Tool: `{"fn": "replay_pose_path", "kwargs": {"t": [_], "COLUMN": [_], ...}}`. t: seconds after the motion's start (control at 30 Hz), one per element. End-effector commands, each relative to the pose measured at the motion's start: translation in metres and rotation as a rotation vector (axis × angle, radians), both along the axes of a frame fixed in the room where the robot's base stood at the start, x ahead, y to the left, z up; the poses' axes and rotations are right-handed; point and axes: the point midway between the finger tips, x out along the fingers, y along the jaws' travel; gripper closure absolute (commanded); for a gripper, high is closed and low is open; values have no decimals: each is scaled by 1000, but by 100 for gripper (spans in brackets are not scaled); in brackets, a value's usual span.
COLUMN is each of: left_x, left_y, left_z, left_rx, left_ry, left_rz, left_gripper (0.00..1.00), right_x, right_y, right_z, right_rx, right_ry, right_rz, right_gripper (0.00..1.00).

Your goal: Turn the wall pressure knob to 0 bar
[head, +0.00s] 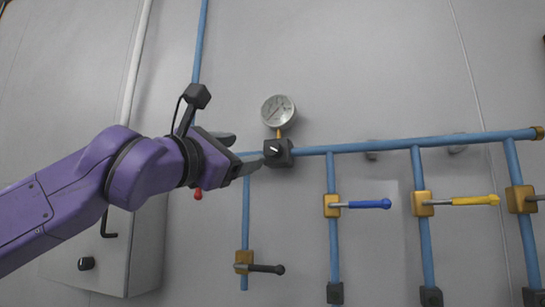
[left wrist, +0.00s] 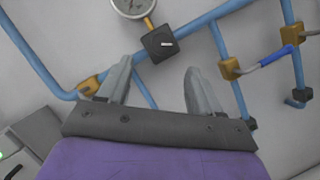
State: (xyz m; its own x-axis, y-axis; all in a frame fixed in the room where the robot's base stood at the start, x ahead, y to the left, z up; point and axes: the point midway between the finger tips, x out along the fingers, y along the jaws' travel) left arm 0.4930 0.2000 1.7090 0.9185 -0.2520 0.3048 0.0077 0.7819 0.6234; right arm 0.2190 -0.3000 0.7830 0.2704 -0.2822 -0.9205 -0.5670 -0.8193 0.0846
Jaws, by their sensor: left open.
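The pressure knob (head: 277,152) is a black block with a white pointer mark, set on the blue wall pipe under a round gauge (head: 278,111). In the left wrist view the knob (left wrist: 159,43) lies beyond the fingertips, between them and a little above, with the gauge (left wrist: 133,5) partly cut off at the top. My left gripper (head: 248,162) is just left of the knob in the head view. In the left wrist view the left gripper (left wrist: 160,70) has its fingers wide apart with nothing between them. My right gripper is not in view.
Blue pipes (head: 400,144) run along the wall right of the knob. Below are valves with a black handle (head: 267,268), a blue handle (head: 370,204) and a yellow handle (head: 475,200). A grey cabinet (head: 145,250) stands at the lower left. The wall above is mostly clear.

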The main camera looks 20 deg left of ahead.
Motion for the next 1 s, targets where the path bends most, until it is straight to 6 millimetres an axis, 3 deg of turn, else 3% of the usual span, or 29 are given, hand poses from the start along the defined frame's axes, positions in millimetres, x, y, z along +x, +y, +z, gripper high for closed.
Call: {"fn": "replay_pose_path", "kwargs": {"t": [0.4, 0.53, 0.8, 0.97, 1.0], "left_x": [79, 90, 93, 93, 93], "left_y": [-19, -22, -25, -24, -24], "left_z": [27, 28, 26, 26, 26], "left_rx": [4, 4, 5, 5, 5], "left_ry": [7, 5, 6, 6, 6], "left_rz": [9, 8, 6, 6, 6], "left_gripper": [35, 35, 35, 87, 91], "right_x": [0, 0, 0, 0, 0], "right_y": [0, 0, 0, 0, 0], "right_z": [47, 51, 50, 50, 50], "right_rx": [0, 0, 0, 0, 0], "right_ry": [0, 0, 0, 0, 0], "right_rz": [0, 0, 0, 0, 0], "right_gripper": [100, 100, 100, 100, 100]}}
